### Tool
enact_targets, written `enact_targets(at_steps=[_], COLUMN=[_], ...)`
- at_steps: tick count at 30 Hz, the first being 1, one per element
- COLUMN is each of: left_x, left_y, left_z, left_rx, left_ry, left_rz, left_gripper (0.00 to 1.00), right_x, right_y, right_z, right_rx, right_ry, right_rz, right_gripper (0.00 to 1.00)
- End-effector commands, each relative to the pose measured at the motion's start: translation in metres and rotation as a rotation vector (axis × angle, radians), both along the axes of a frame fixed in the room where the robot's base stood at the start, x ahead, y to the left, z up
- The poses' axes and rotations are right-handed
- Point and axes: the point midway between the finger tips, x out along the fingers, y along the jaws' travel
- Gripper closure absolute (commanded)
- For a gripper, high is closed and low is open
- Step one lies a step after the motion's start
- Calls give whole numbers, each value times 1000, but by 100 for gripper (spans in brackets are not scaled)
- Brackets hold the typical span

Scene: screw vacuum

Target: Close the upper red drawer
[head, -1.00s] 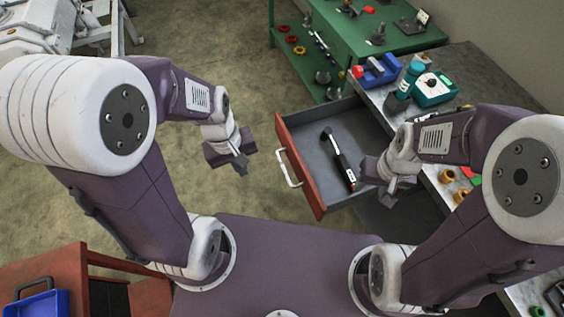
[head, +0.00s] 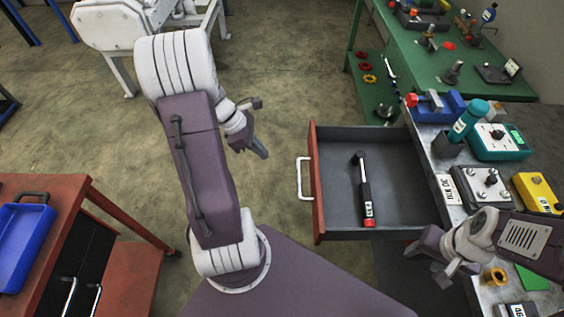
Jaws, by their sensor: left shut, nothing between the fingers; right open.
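The upper red drawer (head: 317,190) stands pulled out from the workbench, with its red front and white handle (head: 299,178) facing left. A black screwdriver-like tool with a red end (head: 364,190) lies inside on the grey floor of the drawer. My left gripper (head: 262,152) is shut and empty, to the left of the drawer front and apart from the handle. My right gripper (head: 442,275) is open and empty, near the drawer's lower right corner by the bench edge. Whether it touches anything cannot be told.
The bench top (head: 430,137) at right holds a blue vise (head: 440,106), a teal bottle (head: 467,122), a teal box (head: 499,143) and a yellow device (head: 537,192). A green table (head: 445,65) stands behind. A red cart (head: 130,280) is at lower left. Floor left of the drawer is clear.

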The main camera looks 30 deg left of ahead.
Motion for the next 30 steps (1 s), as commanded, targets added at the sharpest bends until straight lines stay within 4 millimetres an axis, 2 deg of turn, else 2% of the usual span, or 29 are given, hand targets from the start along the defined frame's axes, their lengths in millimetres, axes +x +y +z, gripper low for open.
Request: enact_targets(at_steps=[14, 15, 21, 30], left_x=[22, 27, 39, 42], left_y=[-39, -45, -66, -70], left_z=[-92, -83, -77, -76], left_rx=[-1, 2, 1, 1], left_ry=[4, 1, 1, 1], left_rz=[-5, -10, -7, -4], left_gripper=[100, 100, 100, 100], right_x=[0, 0, 0, 0], right_y=[0, 0, 0, 0], right_z=[-39, -34, -34, -34], right_rx=[0, 0, 0, 0], right_ry=[0, 0, 0, 0], right_rz=[0, 0, 0, 0], right_gripper=[49, 49, 49, 49])
